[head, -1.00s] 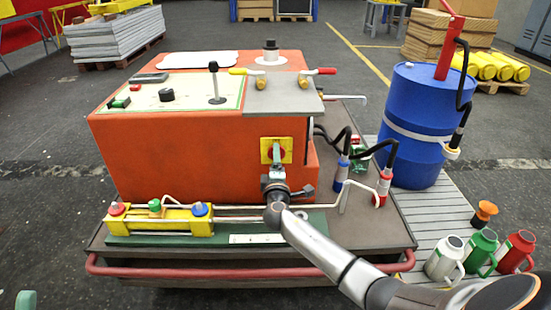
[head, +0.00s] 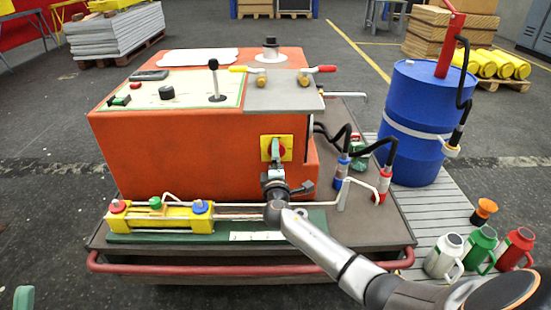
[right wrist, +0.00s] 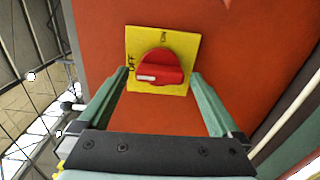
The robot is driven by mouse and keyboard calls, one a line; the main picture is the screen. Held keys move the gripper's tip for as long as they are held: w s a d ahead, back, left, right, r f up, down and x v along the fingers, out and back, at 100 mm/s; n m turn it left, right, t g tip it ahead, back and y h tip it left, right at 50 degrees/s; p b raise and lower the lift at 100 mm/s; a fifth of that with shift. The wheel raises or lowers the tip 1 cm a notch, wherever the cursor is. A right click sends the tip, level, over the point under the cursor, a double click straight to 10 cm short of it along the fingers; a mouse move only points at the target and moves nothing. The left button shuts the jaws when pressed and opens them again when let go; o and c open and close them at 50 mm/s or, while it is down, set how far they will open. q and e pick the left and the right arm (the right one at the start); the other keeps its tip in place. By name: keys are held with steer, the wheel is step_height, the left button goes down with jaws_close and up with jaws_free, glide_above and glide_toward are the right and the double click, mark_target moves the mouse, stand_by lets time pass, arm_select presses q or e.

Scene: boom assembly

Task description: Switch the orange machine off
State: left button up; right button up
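The orange machine (head: 200,150) stands on a cart. Its front has a yellow switch plate (head: 286,142) with a red rotary knob (head: 281,150). In the right wrist view the red knob (right wrist: 160,66) lies sideways on the yellow plate (right wrist: 184,45). Its white mark points left, towards the word OFF; ON is printed at the top. My right gripper (right wrist: 161,74) is open, its green fingers apart on either side of the knob with gaps showing. In the head view my right gripper (head: 274,168) is just in front of the plate. A green tip of my left gripper (head: 24,298) shows at the lower left.
A yellow block (head: 160,217) with coloured caps lies on the cart below the switch. Hoses with blue and red fittings (head: 384,185) are right of the machine. A blue barrel (head: 418,125) and several flasks (head: 480,245) stand further right.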

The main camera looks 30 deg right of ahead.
arm_select(q)
step_height(320, 180, up, 3)
steer(key=p, duration=0.3)
steer(key=shift+a+r+m, duration=0.15)
steer(key=shift+m, duration=0.15)
arm_select(e)
steer(key=v, duration=1.2)
steer(key=shift+s+a, duration=0.15)
steer(key=shift+s, duration=0.05)
